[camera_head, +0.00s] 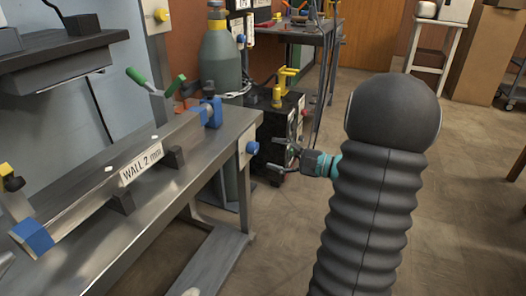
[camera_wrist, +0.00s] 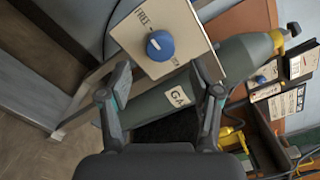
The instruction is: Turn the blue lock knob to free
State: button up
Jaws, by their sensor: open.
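The blue lock knob (camera_wrist: 160,45) sits on a beige plate (camera_wrist: 135,35) at the table's end, with a small pale mark on its face. The plate reads FREE at its upper left in the wrist view; a second label at its lower right is too small to read. In the head view the knob (camera_head: 252,147) shows on the table's right end. My gripper (camera_head: 280,160) is open and empty, a short way right of the knob. In the wrist view my gripper (camera_wrist: 161,72) has its fingers spread below the knob, apart from it.
A metal table (camera_head: 190,165) carries a long bar labelled WALL 2 (camera_head: 140,168), blue clamps and a green-handled lever (camera_head: 136,76). A grey gas cylinder (camera_head: 220,62) and a black machine (camera_head: 283,135) stand behind the knob. Open floor lies to the right.

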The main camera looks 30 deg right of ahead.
jog(key=v, duration=0.6)
dwell(0.5)
jog(key=s+a+f+g+h, duration=0.1)
jog(key=s+a+f+g, duration=0.3)
jog(key=f, duration=0.4)
jog(key=s+a+n+g+h+p, duration=0.2)
jog(key=s+a+n+g+h, duration=0.15)
jog(key=s+a+g, duration=0.3)
jog(key=s+a+r+n+t+h+p, duration=0.1)
jog(key=s+a+r+n+h+p, duration=0.2)
jog(key=a+r+n, duration=0.3)
jog(key=s+a+r+n+t+h+p, duration=0.1)
jog(key=s+a+r+n+h+p, duration=0.2)
jog(key=a+r+n, duration=0.4)
notch_tip(320, 180, up, 7)
jog(key=s+a+p, duration=0.1)
jog(key=p, duration=0.1)
jog(key=shift+s+p, duration=0.25)
jog(key=shift+p, duration=0.1)
